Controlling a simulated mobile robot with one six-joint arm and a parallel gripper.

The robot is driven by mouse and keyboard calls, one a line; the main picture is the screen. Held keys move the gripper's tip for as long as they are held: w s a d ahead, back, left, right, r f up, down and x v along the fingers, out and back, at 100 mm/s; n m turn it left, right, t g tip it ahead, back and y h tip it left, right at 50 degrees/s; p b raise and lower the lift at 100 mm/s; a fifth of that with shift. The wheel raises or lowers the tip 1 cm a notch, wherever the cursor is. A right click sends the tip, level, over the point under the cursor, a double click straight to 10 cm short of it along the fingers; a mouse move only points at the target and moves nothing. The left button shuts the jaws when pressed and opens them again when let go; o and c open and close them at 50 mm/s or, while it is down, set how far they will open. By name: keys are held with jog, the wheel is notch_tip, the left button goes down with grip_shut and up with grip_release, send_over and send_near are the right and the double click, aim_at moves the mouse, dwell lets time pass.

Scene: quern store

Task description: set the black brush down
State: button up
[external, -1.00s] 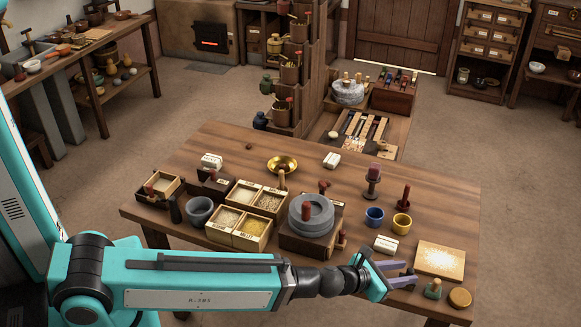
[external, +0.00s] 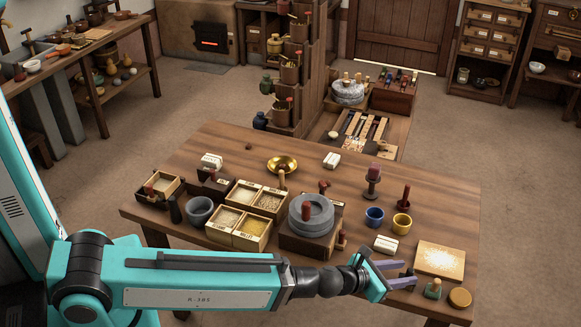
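My gripper (external: 410,273) is low over the front right of the wooden table (external: 330,180), left of the pale square board. Its two grey-purple fingers stand apart with a gap between them. A small dark shape, possibly the black brush (external: 409,272), shows between the fingertips; it is too small to identify for certain. I cannot tell whether it touches the table.
Close to the gripper are the pale board (external: 440,259), a green bottle (external: 433,289), a round brown lid (external: 460,297) and a white labelled block (external: 386,244). Blue (external: 374,217) and yellow (external: 402,224) cups stand behind. A stone quern (external: 311,215) is to the left.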

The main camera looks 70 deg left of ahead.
jog(key=shift+r, duration=0.1)
jog(key=n, duration=0.1)
jog(key=r+n+p, duration=0.1)
jog(key=shift+a+r+n, duration=0.1)
jog(key=shift+r+n, duration=0.15)
jog(key=shift+n, duration=0.05)
notch_tip(320, 180, up, 5)
jog(key=n+h+p, duration=0.2)
jog(key=n+p, duration=0.2)
jog(key=n, duration=1.7)
jog(key=f+n+b, duration=0.1)
jog(key=f+n, duration=0.1)
jog(key=n, duration=0.1)
jog(key=f+n+y+b, duration=0.1)
jog(key=n+b, duration=0.1)
jog(key=n, duration=0.1)
jog(key=f+n+b, duration=0.1)
jog(key=f+n, duration=0.1)
jog(key=n, duration=0.2)
jog(key=shift+w+d+f+y, duration=0.15)
jog(key=shift+d+f+y, duration=0.05)
jog(key=shift+f+y, duration=0.1)
jog(key=shift+a+f+n+b, duration=0.15)
jog(key=shift+f+n+b, duration=0.4)
jog(key=shift+n, duration=0.65)
